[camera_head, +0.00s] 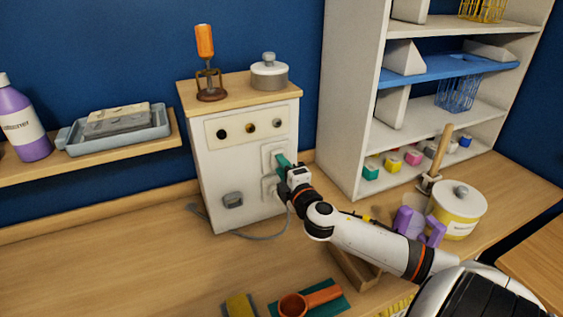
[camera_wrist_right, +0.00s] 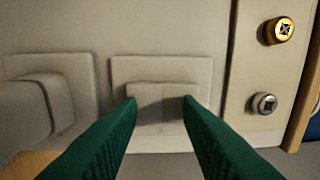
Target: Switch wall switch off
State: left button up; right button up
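The wall switch (camera_wrist_right: 160,94) is a pale rocker on a square plate, in the middle of the right wrist view. In the head view its plate (camera_head: 267,151) is on the front of a white cabinet, partly hidden by my right gripper. My right gripper (camera_head: 281,158) has green fingers, spread apart with nothing between them. In the wrist view its fingertips (camera_wrist_right: 159,101) overlap the left and right edges of the rocker. Whether they touch it cannot be told. The rocker's on or off position is unclear. My left gripper is not in view.
A second plate with a protruding block (camera_wrist_right: 30,108) sits beside the switch. A panel with several knobs (camera_head: 250,127) is above it. A pot (camera_head: 269,72) and an orange-handled tool (camera_head: 205,42) stand on the cabinet. A grey cable (camera_head: 262,237) lies on the counter.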

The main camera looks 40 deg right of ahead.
notch_tip(320, 180, down, 2)
jog(key=shift+w+f, duration=0.1)
jog(key=shift+w, duration=0.05)
jog(key=shift+w+d, duration=0.15)
jog(key=shift+d, duration=0.1)
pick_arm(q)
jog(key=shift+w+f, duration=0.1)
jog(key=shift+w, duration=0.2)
pick_arm(e)
jog(key=shift+a+r, duration=0.1)
jog(key=shift+r, duration=0.1)
jog(key=shift+s+a+f, duration=0.2)
jog(key=shift+s+f, duration=0.05)
jog(key=shift+s+a, duration=0.1)
jog(key=shift+s, duration=0.1)
jog(key=shift+p+v, duration=0.3)
jog(key=shift+v, duration=0.75)
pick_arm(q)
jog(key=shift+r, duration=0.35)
pick_arm(e)
jog(key=shift+v, duration=1.3)
